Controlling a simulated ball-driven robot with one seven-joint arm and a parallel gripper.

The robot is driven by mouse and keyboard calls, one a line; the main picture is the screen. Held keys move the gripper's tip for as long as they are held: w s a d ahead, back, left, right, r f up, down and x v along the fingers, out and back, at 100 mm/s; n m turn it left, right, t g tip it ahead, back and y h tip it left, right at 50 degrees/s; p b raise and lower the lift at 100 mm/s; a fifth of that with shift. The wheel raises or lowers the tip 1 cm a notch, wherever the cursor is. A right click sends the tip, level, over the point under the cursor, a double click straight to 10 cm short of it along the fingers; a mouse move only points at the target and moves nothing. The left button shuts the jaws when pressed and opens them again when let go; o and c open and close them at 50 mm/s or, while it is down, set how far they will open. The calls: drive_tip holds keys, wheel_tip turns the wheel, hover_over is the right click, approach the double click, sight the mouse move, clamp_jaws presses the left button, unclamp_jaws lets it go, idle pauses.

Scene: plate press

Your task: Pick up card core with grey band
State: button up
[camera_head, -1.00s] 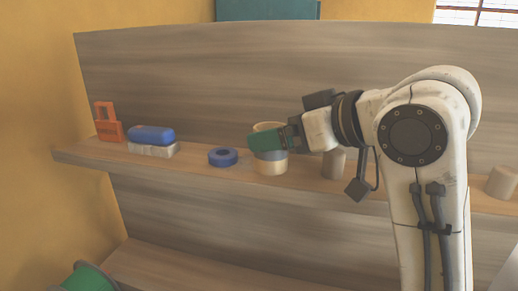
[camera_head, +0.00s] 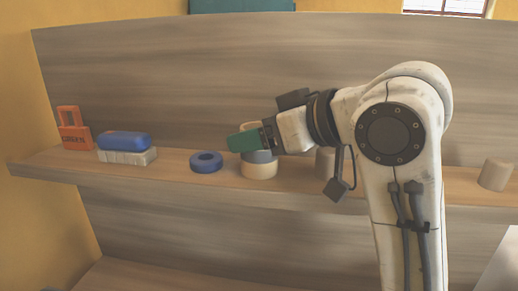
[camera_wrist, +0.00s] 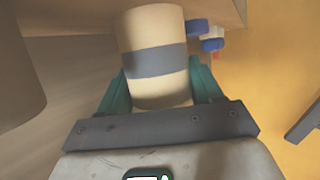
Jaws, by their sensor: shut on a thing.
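The card core with grey band (camera_head: 259,171) is a cream cylinder standing upright on the wooden shelf. My gripper (camera_head: 252,143) is shut on it, with a green finger across its upper part in the head view. In the wrist view the card core (camera_wrist: 153,92) sits between the two green fingers of my gripper (camera_wrist: 160,92), and its grey band runs around its middle. In the head view the finger hides part of the core's upper half and band.
On the shelf (camera_head: 70,165) a blue ring of tape (camera_head: 206,162) lies just left of the core. Further left are a blue object (camera_head: 123,140) on a pale block (camera_head: 128,157) and an orange item (camera_head: 75,130). A plain tan cylinder (camera_head: 495,174) stands far right; another (camera_head: 325,160) is partly behind my arm.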

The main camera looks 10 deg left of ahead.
drive_tip(key=shift+c, duration=0.7)
drive_tip(key=shift+r, duration=0.15)
